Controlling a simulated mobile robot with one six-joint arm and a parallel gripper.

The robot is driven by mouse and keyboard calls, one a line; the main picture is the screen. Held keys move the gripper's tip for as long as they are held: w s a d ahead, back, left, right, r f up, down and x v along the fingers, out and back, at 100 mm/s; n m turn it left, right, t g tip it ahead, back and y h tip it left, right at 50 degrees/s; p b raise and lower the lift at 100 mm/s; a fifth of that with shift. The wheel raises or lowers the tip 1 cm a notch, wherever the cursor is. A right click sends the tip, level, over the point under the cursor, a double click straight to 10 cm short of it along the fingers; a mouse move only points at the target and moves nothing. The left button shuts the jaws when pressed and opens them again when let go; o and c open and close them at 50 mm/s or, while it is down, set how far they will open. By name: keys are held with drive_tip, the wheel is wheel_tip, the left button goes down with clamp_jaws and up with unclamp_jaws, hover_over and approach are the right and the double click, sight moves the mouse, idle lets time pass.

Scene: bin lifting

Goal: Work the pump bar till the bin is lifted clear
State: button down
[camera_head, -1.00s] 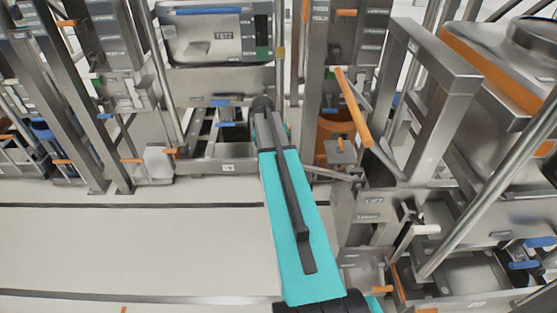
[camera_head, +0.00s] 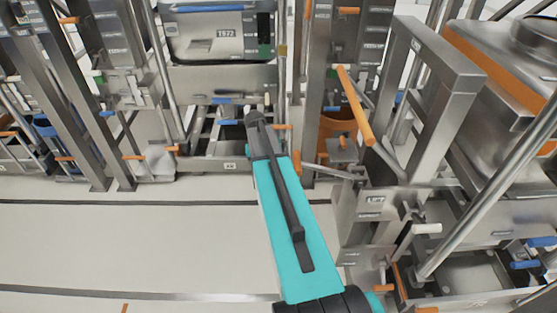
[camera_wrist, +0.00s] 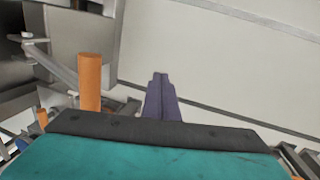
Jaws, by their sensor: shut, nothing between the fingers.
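An upright orange grip (camera_head: 296,165) stands at the end of a thin grey lever, which runs right to a labelled steel housing (camera_head: 370,207). I take this for the pump bar. It also shows in the wrist view (camera_wrist: 90,80), left of my gripper (camera_wrist: 162,80) and apart from it. My gripper (camera_head: 250,115) is shut and empty, pointing away past the grip's left side in the head view. A large steel bin with an orange band (camera_head: 505,75) stands at right. I cannot tell which is the task's bin.
A longer tilted orange bar (camera_head: 355,105) and a square steel frame (camera_head: 440,100) stand right of my arm. A white-tipped lever (camera_head: 427,228) sticks out below. Steel posts and racks line the back. The pale floor (camera_head: 130,245) at left is clear.

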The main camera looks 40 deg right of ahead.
drive_tip(key=s+a+f+n+g, duration=0.1)
drive_tip(key=s+a+f, duration=0.2)
drive_tip(key=a+f, duration=0.35)
drive_tip(key=s+a+f+n+y, duration=0.1)
drive_tip(key=s+a+f, duration=0.2)
drive_tip(key=a+f, duration=0.3)
drive_tip(key=s+a+f+n+g, duration=0.15)
drive_tip(key=s+a+f, duration=0.25)
drive_tip(key=a, duration=0.4)
drive_tip(key=s+a+f+n, duration=0.1)
drive_tip(key=s+a+f, duration=0.4)
drive_tip(key=s+a, duration=0.2)
drive_tip(key=s+a+f+n+g, duration=0.1)
drive_tip(key=s+a+f, duration=0.4)
drive_tip(key=s, duration=0.7)
drive_tip(key=shift+a+n+y, duration=0.3)
drive_tip(key=shift+a+n, duration=0.45)
drive_tip(key=shift+a, duration=0.4)
